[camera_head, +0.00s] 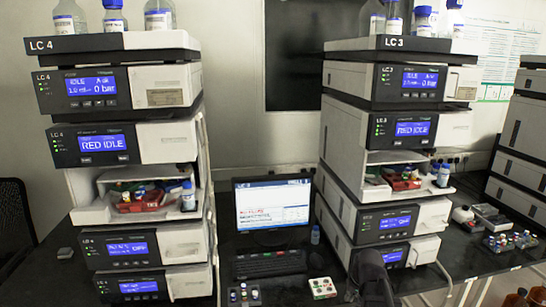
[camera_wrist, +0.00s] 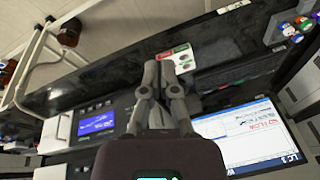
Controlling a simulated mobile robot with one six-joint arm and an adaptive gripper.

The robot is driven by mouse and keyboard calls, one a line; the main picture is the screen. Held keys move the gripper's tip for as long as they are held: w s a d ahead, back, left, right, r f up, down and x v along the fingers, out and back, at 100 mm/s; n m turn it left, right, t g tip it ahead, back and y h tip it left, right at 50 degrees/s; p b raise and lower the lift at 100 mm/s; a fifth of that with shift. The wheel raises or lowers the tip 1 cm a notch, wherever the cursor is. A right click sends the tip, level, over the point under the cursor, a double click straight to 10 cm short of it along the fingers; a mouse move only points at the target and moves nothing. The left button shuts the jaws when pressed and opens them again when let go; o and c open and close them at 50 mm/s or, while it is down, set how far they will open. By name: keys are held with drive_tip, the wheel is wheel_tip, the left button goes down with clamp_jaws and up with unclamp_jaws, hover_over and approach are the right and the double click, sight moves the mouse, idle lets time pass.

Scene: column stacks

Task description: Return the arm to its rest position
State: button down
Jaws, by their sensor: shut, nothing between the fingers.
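My gripper (camera_wrist: 160,72) is shut and empty in the wrist view, its two grey fingers drawn together. It hangs over the bench, with the front edge of the bench beyond the fingertips. A white box with a red and a green button (camera_wrist: 178,58) lies just beyond the fingertips in the picture; I cannot tell the true gap. In the head view a dark part of my arm shows at the bottom right, in front of the lower LC 3 modules. The fingertips cannot be made out there.
The LC 4 stack (camera_head: 122,195) stands left and the LC 3 stack (camera_head: 385,140) right, both with bottles on top. Between them are a monitor (camera_head: 272,204), a keyboard (camera_head: 270,264) and small vials (camera_head: 243,294). More vials (camera_head: 510,241) stand on the right bench.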

drive_tip(key=s+a+n+g, duration=0.1)
drive_tip(key=s+a, duration=0.2)
drive_tip(key=s, duration=0.3)
drive_tip(key=s+a+g+h, duration=0.1)
drive_tip(key=s+a, duration=0.3)
drive_tip(key=s, duration=0.1)
drive_tip(key=shift+s+f+n+g, duration=0.3)
drive_tip(key=shift+s+n, duration=0.05)
drive_tip(key=shift+n, duration=0.05)
